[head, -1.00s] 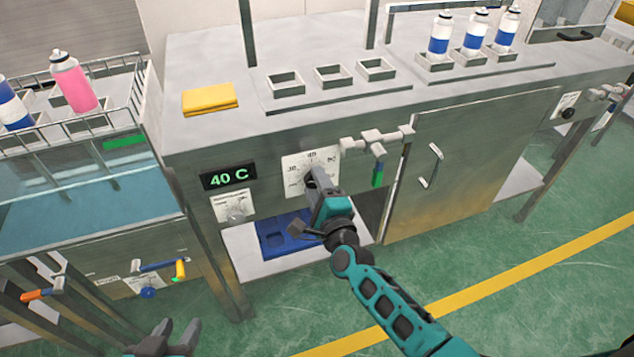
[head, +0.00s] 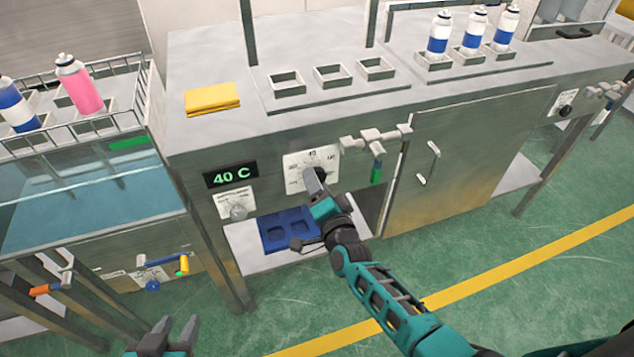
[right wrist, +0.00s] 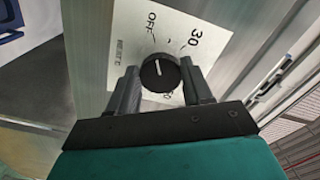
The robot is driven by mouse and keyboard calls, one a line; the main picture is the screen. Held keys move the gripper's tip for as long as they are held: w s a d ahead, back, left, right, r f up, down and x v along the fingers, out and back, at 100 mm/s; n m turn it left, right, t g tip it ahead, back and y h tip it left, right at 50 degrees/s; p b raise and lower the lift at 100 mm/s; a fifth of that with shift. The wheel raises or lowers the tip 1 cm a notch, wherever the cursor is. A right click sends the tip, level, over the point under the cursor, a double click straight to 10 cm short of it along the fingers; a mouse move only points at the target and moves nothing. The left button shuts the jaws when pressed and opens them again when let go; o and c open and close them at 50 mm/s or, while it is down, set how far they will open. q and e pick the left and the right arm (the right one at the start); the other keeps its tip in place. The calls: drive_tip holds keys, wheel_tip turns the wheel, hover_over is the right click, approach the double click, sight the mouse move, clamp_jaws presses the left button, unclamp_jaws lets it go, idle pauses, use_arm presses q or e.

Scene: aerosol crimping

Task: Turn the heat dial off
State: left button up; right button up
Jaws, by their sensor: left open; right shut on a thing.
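The heat dial is a black round knob (right wrist: 160,75) on a white plate marked OFF and 30. In the head view its plate (head: 300,162) is on the cabinet front, right of the green 40 C display (head: 230,175). My right gripper (head: 314,180) is shut on the knob. In the right wrist view its two fingers (right wrist: 161,88) stand on either side of it. A pale pointer line shows on the knob, but I cannot tell which end points. My left gripper (head: 177,334) is open and empty at the bottom, away from the cabinet.
A smaller dial (head: 238,212) sits below the display. A valve with a green-tipped handle (head: 376,172) is close right of the heat dial. A blue tray (head: 270,232) lies on the shelf below. A yellow cloth (head: 211,98) and several white-and-blue cans (head: 439,36) are on top.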

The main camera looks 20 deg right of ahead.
drive_tip(key=shift+n, duration=0.3)
use_arm(q)
drive_tip(key=shift+r, duration=0.15)
use_arm(e)
drive_tip(key=o, duration=1)
drive_tip(key=shift+o, duration=0.2)
use_arm(q)
drive_tip(key=shift+s+a+r+p, duration=0.25)
drive_tip(key=shift+a+p, duration=0.1)
drive_tip(key=shift+p, duration=0.7)
use_arm(e)
drive_tip(key=s, duration=1.3)
drive_tip(key=shift+d, duration=0.2)
use_arm(q)
drive_tip(key=shift+r, duration=0.1)
drive_tip(key=r+p, duration=0.1)
drive_tip(key=p, duration=0.1)
drive_tip(key=a+r+p, duration=0.1)
drive_tip(key=p, duration=0.1)
drive_tip(key=shift+s+a+r+y, duration=0.2)
drive_tip(key=shift+s+y, duration=0.1)
drive_tip(key=shift+y, duration=0.1)
use_arm(e)
drive_tip(key=s+d+r+n+g+y, duration=0.1)
drive_tip(key=s+n+g, duration=0.6)
drive_tip(key=s+n, duration=0.3)
drive_tip(key=n, duration=0.4)
drive_tip(key=shift+d+r, duration=0.2)
drive_tip(key=shift+d, duration=0.2)
